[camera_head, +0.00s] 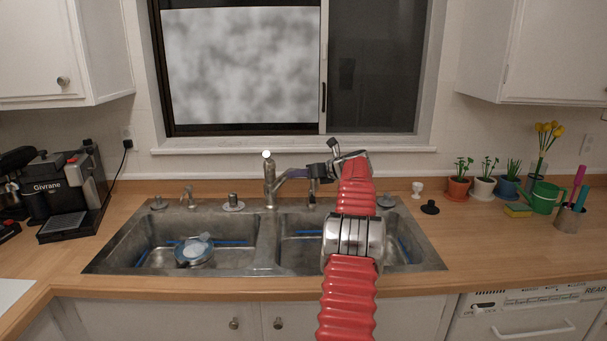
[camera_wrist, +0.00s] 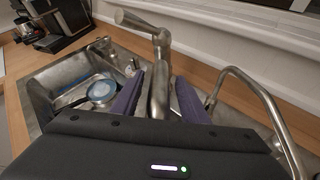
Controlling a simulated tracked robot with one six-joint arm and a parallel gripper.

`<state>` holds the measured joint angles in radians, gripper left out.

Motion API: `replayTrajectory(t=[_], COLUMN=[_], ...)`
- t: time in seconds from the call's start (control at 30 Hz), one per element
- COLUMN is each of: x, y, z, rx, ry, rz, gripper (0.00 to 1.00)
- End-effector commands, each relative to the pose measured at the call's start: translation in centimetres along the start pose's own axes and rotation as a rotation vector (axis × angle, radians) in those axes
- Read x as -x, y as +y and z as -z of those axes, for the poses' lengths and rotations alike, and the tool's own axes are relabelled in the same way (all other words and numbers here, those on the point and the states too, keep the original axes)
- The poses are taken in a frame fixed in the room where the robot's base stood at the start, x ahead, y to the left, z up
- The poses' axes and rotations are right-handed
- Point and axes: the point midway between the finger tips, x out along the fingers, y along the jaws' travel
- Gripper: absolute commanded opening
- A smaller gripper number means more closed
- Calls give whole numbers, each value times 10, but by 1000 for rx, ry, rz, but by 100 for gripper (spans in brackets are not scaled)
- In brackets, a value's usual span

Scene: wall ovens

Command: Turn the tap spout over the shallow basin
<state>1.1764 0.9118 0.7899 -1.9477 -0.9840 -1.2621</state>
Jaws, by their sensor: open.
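The metal tap (camera_head: 269,184) stands at the back of the sink between two basins, with a round knob on top. In the wrist view the tap (camera_wrist: 160,75) shows between my two purple-grey fingers, its handle reaching up and left. My gripper (camera_head: 290,174) is open at the tap's right side, over the back of the right basin (camera_head: 292,263). I cannot tell whether a finger touches the tap. The spout's direction is hard to make out. The left basin (camera_head: 140,238) holds a pan with a blue-and-white dish (camera_head: 193,250). Which basin is shallower is unclear.
A curved thin pipe (camera_wrist: 238,73) stands to the right of my gripper in the wrist view. A coffee machine (camera_head: 66,190) is on the left counter. Potted plants (camera_head: 457,187) and a green watering can (camera_head: 545,197) stand on the right. The window sill (camera_head: 290,145) runs behind.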

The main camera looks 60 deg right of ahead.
Motion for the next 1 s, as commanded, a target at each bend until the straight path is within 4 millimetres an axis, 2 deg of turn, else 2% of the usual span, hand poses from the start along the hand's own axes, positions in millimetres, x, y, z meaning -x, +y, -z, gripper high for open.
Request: replayTrajectory(t=[0.17, 0.37, 1.0], x=[6, 27, 125], y=[0, -1, 0], z=[-1, -1, 0], rx=[0, -1, 0], ry=[-1, -2, 0], rz=[1, 3, 1], gripper=[40, 40, 40])
